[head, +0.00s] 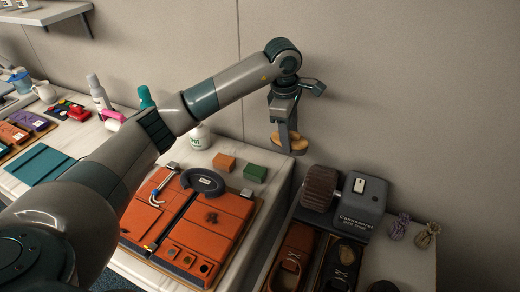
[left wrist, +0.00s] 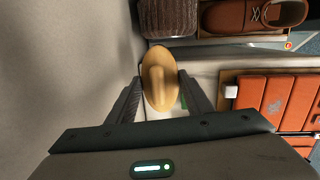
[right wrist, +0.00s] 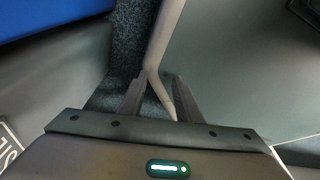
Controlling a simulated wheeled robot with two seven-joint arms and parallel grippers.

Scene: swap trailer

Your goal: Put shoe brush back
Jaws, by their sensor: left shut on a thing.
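The shoe brush, with a tan oval wooden body, is held in my left gripper (head: 285,128). In the head view the brush (head: 292,146) hangs high near the wall, above the gap between the two benches. In the left wrist view the brush (left wrist: 158,75) sits lengthwise between the two fingers of my left gripper (left wrist: 160,105), which are shut on it. Its bristles cannot be seen. My right gripper shows only in the right wrist view (right wrist: 160,100); its fingers stand apart with a pale edge behind them, and nothing is visibly held.
A polishing machine (head: 360,205) with a round brush stands on the right bench, with brown shoes (head: 292,258) in front and lace bundles beside it. The left bench holds an orange tool board (head: 222,215), orange and green blocks (head: 255,172), and a white bottle (head: 198,137).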

